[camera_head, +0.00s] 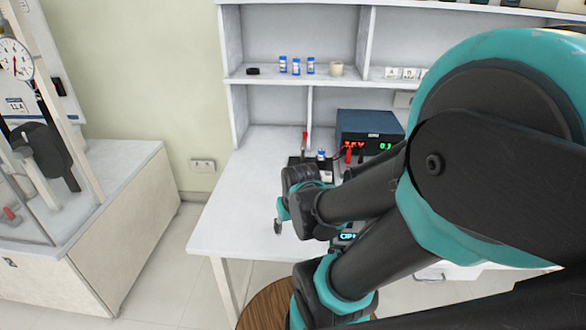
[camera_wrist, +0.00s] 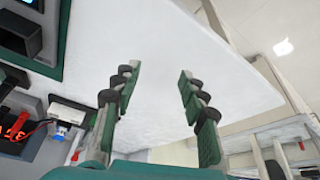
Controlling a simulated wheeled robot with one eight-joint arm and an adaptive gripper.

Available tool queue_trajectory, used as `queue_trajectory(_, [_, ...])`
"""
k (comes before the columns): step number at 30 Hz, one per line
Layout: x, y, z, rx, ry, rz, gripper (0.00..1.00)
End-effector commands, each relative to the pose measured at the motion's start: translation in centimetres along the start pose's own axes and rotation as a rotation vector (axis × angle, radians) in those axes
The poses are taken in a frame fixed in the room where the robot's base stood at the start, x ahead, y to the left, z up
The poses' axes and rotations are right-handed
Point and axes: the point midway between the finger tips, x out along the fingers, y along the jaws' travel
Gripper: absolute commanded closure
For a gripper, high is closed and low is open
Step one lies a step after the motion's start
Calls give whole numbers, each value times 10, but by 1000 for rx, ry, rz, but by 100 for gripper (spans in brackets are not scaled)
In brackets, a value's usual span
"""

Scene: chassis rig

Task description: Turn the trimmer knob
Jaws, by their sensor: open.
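My gripper (camera_wrist: 159,88) is open and empty in the wrist view, its two green-padded fingers apart over bare white table (camera_wrist: 160,40). In the head view my gripper (camera_head: 279,215) is above the table's left front part, mostly hidden by my arm. A small dark rig (camera_head: 298,161) with a blue-topped part (camera_head: 321,155) stands on the table behind my wrist. In the wrist view a blue-and-white part (camera_wrist: 64,131) lies left of the fingers, clear of them. I cannot make out for certain which part is the trimmer knob.
A blue power supply (camera_head: 369,123) with red and green digits stands at the back. A lit display (camera_head: 348,236) shows between my arm links; a green-cased device (camera_wrist: 50,60) is left in the wrist view. Shelves (camera_head: 290,82) rise behind. The table's left part is clear.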

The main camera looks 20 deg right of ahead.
Motion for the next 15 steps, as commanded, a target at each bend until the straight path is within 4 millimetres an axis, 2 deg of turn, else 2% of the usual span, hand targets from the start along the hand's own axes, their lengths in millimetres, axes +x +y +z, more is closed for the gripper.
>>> queue_trajectory(4, [-1,1,-6,9,-5,1,57])
queue_trajectory(7, [-5,4,-27,46,-23,6,57])
queue_trajectory(11, [-13,15,-80,146,-72,20,57])
queue_trajectory(15, [-20,32,-146,279,-137,41,57])
